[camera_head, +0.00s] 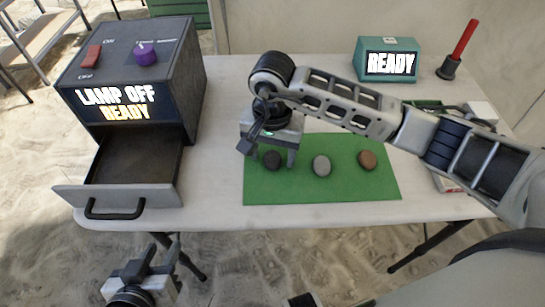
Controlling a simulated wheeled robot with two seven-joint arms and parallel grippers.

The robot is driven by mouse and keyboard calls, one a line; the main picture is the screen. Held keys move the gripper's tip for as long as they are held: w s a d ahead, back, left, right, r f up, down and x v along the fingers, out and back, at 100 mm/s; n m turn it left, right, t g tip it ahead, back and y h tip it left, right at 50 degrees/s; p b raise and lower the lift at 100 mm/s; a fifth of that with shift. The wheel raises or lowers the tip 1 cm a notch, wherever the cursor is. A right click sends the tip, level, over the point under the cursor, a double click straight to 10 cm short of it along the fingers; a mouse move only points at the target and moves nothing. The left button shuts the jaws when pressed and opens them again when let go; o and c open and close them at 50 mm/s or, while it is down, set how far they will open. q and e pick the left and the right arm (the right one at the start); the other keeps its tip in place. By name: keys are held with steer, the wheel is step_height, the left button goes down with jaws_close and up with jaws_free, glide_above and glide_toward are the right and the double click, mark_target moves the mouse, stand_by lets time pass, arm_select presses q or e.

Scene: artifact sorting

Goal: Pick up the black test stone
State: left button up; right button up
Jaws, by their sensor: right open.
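The black test stone (272,160) lies at the left end of a green mat (300,190) on the table. A grey stone (321,166) lies in the middle of the mat and a brown stone (367,159) to its right. My right gripper (272,163) points down over the black stone, with its open fingers on either side of it. Whether the fingers touch the stone cannot be told.
A dark lamp box (150,85) with an open drawer (115,195) stands on the left of the table (225,175). A teal display box (388,62) reading READY stands at the back. A red stick in a dark holder (449,67) is at the back right.

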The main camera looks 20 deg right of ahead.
steer(key=c, duration=1.1)
steer(key=shift+o, duration=0.2)
